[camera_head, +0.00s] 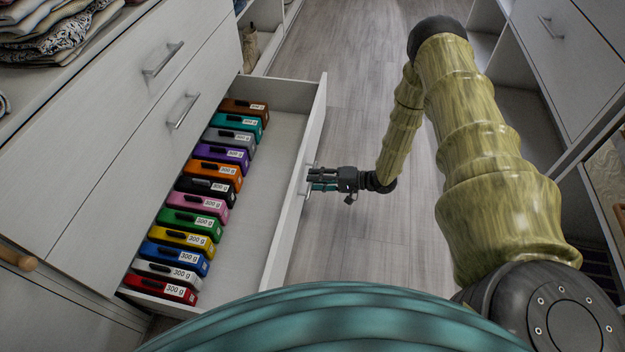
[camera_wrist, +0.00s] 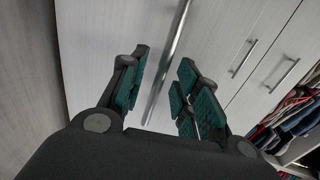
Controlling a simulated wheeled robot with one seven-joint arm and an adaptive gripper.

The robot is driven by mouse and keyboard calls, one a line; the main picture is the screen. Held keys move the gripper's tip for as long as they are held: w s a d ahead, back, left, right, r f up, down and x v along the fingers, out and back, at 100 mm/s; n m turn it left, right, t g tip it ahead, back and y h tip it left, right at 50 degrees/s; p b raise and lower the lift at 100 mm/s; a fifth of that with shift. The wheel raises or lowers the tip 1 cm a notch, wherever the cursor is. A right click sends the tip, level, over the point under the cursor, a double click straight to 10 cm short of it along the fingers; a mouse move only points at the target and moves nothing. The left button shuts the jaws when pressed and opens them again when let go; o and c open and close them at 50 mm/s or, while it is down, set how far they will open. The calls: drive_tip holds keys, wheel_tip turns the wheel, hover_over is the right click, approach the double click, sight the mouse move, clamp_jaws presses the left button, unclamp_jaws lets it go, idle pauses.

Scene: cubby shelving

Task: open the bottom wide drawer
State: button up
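The bottom wide drawer (camera_head: 272,140) is pulled well out of the left cabinet in the head view. A row of several coloured boxes (camera_head: 203,203) labelled 300 g lies inside it along the cabinet side. My gripper (camera_head: 316,180) is at the outer face of the drawer front, at its handle. In the wrist view the drawer's bar handle (camera_wrist: 168,62) runs between the two green-padded fingers of my gripper (camera_wrist: 163,76). The fingers are spread, with a visible gap on both sides of the bar. Part of the handle is hidden by the gripper in the head view.
Two closed drawers with bar handles (camera_head: 183,111) (camera_head: 163,58) are above the open one. Folded clothes (camera_head: 55,30) lie on the shelf above. The wood floor (camera_head: 340,100) beyond the drawer is clear. Another cabinet (camera_head: 560,50) stands at the right.

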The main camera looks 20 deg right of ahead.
drive_tip(key=v, duration=1)
drive_tip(key=shift+s, duration=0.1)
